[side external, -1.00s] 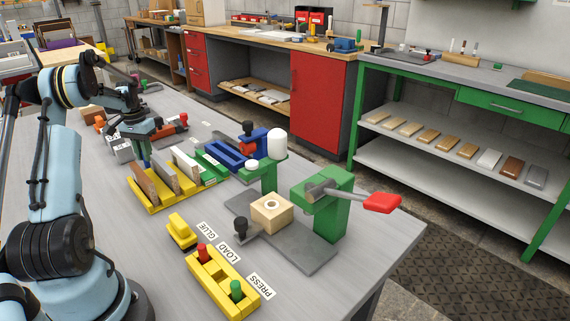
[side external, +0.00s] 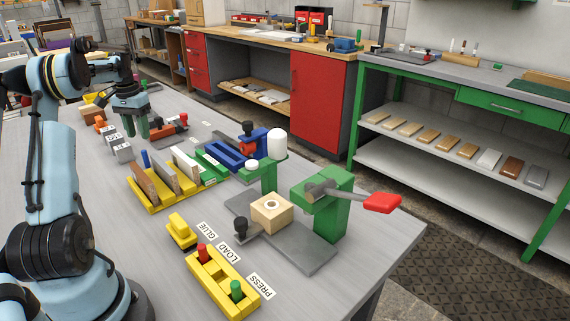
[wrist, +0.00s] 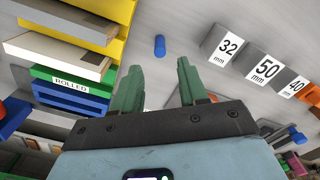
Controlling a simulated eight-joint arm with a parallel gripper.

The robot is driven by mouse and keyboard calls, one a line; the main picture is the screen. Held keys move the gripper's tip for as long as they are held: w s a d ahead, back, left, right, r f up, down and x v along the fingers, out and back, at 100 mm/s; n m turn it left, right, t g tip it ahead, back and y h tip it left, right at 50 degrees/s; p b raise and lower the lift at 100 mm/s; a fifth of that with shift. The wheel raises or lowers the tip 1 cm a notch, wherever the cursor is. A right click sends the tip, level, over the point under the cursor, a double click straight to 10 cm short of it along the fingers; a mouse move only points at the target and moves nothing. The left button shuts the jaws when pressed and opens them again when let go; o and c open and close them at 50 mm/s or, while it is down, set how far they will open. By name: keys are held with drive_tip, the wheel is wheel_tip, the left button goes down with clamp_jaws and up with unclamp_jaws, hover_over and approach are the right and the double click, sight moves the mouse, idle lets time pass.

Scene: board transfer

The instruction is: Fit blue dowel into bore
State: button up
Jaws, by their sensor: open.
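The blue dowel (side external: 145,158) stands upright on the table beside the far end of the yellow slotted rack. It also shows in the wrist view (wrist: 160,46), ahead of the gap between the green fingers. My gripper (side external: 149,136) is open and empty, above the table and a little beyond the dowel, not touching it. The wrist view shows its two fingers spread apart (wrist: 159,70). The wooden block (side external: 263,215) with a round, light-ringed bore (side external: 271,204) on top sits on the grey base of the green press (side external: 333,212).
The yellow rack (side external: 150,207) with upright boards lies between the dowel and the press. Grey blocks marked 32, 50 and 40 mm (wrist: 224,46) stand near my gripper. A red-handled clamp (side external: 182,121) is close by. A yellow tray (side external: 222,292) holds red and green pegs.

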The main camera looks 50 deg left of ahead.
drive_tip(key=w+d+r+m+t+y, duration=0.1)
drive_tip(key=w+d+r+m, duration=0.1)
drive_tip(key=w+d+r, duration=0.75)
drive_tip(key=d+m+t, duration=0.2)
drive_tip(key=d+t, duration=0.1)
drive_tip(key=d, duration=2.1)
drive_tip(key=shift+s+d+f+m+t+y, duration=0.2)
drive_tip(key=shift+s+f+m+t+y, duration=0.1)
drive_tip(key=shift+m, duration=0.1)
drive_tip(key=shift+o, duration=0.6)
drive_tip(key=s+d+f+t, duration=0.1)
drive_tip(key=d, duration=0.3)
drive_tip(key=s+d+f+m+h, duration=0.1)
drive_tip(key=s+d+f, duration=0.1)
drive_tip(key=d, duration=0.2)
drive_tip(key=s+d+f+m+t, duration=0.1)
drive_tip(key=s+d+f, duration=0.1)
drive_tip(key=d, duration=0.2)
drive_tip(key=shift+s+d+f+t+h, duration=0.1)
drive_tip(key=shift+s+f+t+h, duration=0.05)
drive_tip(key=shift+s+t+h, duration=0.15)
drive_tip(key=shift+w, duration=0.1)
